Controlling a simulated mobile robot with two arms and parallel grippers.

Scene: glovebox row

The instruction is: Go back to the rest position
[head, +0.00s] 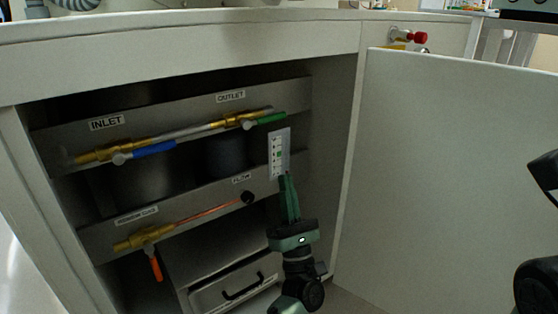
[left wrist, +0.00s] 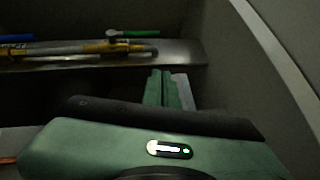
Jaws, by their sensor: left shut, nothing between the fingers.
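My left gripper (head: 288,186) is dark green and shut with nothing in it. It points up in front of the open cabinet, just below the white indicator panel (head: 279,152) on the right of the rails. In the left wrist view its closed fingers (left wrist: 163,88) cover part of the same pale panel (left wrist: 184,90). I cannot tell whether the fingers touch it. My right gripper is not seen; only dark parts of my own body show at the right edge of the head view.
The cabinet holds an inlet valve with a blue handle (head: 153,150), an outlet valve with a green handle (head: 271,118), a black flow knob (head: 247,197) and an orange handle (head: 156,268). A drawer (head: 232,288) sits below. The open door (head: 450,190) stands on the right.

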